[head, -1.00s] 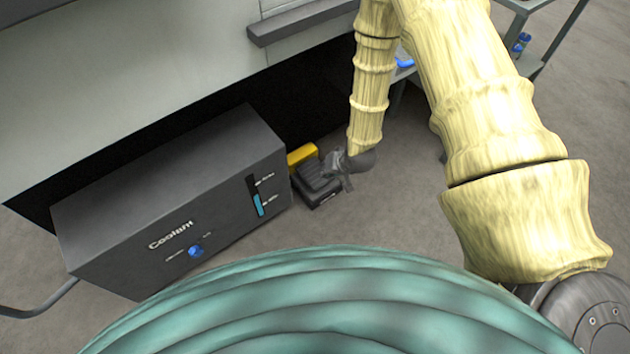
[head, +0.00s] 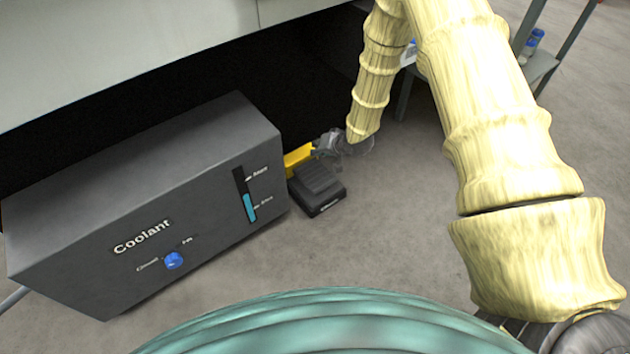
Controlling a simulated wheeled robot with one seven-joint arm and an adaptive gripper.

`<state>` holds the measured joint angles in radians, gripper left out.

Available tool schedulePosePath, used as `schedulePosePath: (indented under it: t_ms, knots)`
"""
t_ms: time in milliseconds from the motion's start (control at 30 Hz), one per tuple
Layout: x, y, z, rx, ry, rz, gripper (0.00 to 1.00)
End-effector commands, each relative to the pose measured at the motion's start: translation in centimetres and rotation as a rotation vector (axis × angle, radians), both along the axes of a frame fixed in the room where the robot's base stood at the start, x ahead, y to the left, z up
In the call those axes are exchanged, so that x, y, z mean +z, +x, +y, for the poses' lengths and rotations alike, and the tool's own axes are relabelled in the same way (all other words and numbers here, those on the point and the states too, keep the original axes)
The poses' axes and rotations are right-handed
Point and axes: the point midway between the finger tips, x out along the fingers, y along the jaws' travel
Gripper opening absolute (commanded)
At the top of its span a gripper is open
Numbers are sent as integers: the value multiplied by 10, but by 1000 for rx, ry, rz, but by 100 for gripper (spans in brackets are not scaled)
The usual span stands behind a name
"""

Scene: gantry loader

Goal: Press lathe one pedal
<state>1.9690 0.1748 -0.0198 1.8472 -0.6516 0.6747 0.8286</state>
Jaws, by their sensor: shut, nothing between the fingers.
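The pedal (head: 318,184) is a dark grey ribbed foot pedal on the floor, just right of the coolant box. A yellow part (head: 297,160) stands behind it. My gripper (head: 322,148) is shut and empty, at the far end of the pedal and beside the yellow part. It appears apart from the ribbed top, but I cannot tell its exact height or whether it touches the yellow part. The fingertips are small and dark here.
The grey coolant box (head: 200,185), with a blue knob (head: 174,260) and a level gauge, stands close on the pedal's left. The pale machine body (head: 130,50) overhangs a dark recess behind. A shelf stand (head: 540,66) is at upper right. The floor (head: 400,240) right of the pedal is clear.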

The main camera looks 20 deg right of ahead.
Motion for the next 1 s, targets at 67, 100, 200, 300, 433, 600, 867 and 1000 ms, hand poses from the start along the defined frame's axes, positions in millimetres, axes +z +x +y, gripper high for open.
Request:
schedulePosePath:
  t_ms: [67, 100, 200, 300, 433, 600, 867, 1000]
  knots:
    - [-1, 2, 0, 0, 1, -3, 0]
    - [0, 2, 0, 0, 1, -3, 0]
    - [0, 2, 0, 0, 1, -3, 0]
    - [0, 2, 0, 0, 1, -3, 0]
    - [-1, 1, 0, 0, 1, -3, 0]
    - [-7, 1, 0, 0, 1, -1, 0]
    - [-30, 1, 0, 0, 1, -1, 0]
    - [-45, 2, 0, 1, 1, -2, 0]
